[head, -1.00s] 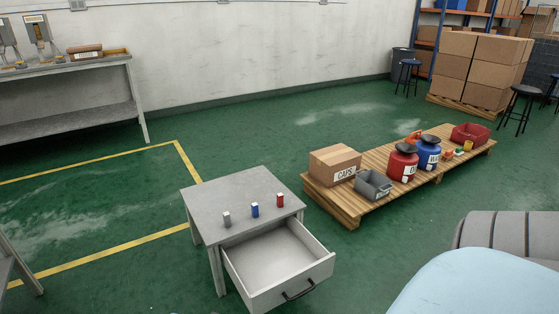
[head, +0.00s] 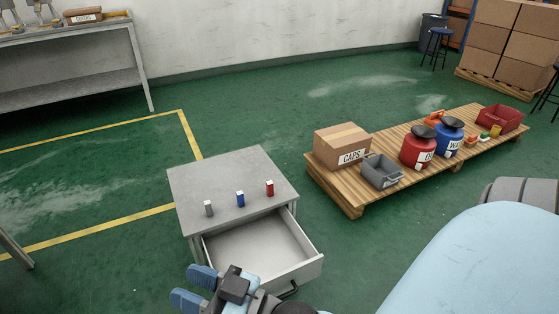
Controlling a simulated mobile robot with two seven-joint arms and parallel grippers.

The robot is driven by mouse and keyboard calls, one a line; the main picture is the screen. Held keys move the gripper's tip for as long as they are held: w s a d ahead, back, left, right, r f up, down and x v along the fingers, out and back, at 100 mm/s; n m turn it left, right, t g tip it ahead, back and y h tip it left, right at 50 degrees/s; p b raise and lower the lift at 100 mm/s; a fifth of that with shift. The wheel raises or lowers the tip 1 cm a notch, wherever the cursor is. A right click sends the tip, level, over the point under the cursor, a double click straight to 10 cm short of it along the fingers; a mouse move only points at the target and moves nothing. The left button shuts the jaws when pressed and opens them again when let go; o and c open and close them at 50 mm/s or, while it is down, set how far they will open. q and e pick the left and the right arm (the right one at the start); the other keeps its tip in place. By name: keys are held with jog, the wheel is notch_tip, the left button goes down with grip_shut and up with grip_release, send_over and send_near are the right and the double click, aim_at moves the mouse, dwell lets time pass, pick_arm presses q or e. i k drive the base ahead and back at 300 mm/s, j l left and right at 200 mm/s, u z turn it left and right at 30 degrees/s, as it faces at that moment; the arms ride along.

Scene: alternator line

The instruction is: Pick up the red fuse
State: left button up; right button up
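The red fuse (head: 269,188) stands upright on the top of the small grey table (head: 225,170), near its right front edge. A blue fuse (head: 240,199) and a grey fuse (head: 209,209) stand to its left in a row. My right gripper (head: 187,287) shows at the bottom of the head view, in front of the table. Its two blue fingers are apart with nothing between them. It is well short of the fuses. My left gripper is not in view.
The table's drawer (head: 262,250) is pulled out, empty, below the fuses. A wooden pallet (head: 345,198) to the right holds a cardboard box (head: 341,147), a grey bin (head: 382,172), red and blue containers and a red crate (head: 500,118). A workbench (head: 75,64) stands at the back left.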

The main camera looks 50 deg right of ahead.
aim_at(270, 187)
jog(key=i+l, duration=0.1)
jog(key=l, duration=1.55)
jog(key=i+l, duration=0.1)
jog(key=l, duration=1.55)
jog(key=i+l, duration=0.1)
jog(key=l, duration=0.25)
jog(key=i+l, duration=0.15)
jog(key=l, duration=0.25)
jog(key=i+l, duration=0.1)
jog(key=l, duration=0.25)
jog(key=i+l, duration=0.15)
